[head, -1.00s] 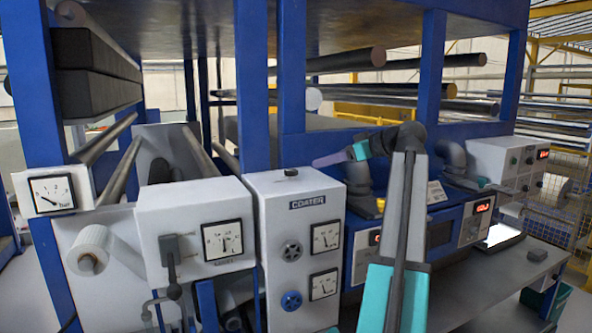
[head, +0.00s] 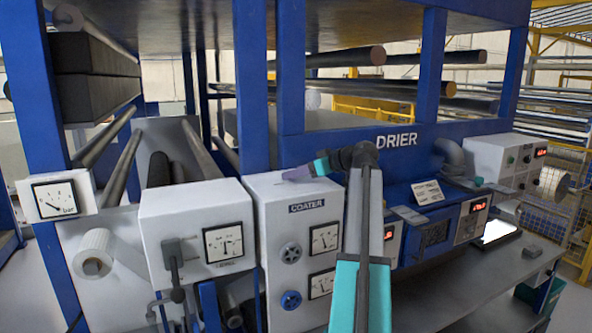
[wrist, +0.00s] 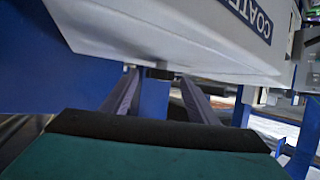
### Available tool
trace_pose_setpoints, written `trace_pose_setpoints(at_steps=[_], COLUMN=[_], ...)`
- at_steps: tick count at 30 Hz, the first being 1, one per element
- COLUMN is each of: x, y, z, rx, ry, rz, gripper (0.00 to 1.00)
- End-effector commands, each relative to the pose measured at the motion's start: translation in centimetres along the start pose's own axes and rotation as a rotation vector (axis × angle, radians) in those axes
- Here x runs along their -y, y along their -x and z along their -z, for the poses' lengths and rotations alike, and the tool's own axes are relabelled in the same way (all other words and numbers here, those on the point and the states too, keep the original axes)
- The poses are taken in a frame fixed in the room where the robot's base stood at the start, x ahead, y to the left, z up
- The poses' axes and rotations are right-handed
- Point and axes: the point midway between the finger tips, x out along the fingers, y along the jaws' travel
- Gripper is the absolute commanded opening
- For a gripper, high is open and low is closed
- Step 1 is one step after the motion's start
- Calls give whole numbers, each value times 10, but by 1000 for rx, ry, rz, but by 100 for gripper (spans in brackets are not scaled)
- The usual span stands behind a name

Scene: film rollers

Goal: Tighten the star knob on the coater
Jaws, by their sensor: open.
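The coater (head: 262,205) is a white box with a sloped top and a "COATER" label. Its front has a grey lobed knob (head: 291,252) and a blue lobed knob (head: 291,300) below it. A small black knob (wrist: 160,74) shows at the coater's top edge in the wrist view, between my finger ends. It is hidden behind my gripper in the head view. My gripper (head: 294,174) is open and empty, its purple-grey fingers just above the coater's top. In the wrist view the fingers (wrist: 158,88) are spread with the black knob beyond them; I cannot tell whether they touch it.
Dial gauges (head: 323,238) sit right of the front knobs. A white box with a crank (head: 172,255) stands close on the left. The blue drier (head: 430,235) is on the right. Blue frame posts (head: 252,90) rise behind the coater.

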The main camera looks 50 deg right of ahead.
Motion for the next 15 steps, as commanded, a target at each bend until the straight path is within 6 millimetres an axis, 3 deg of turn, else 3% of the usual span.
trace_pose_setpoints(at_steps=[11,15], x=[0,0], y=[-5,-5], z=[0,0], rx=[0,0], ry=[0,0], rz=[1,1], gripper=[54,35])
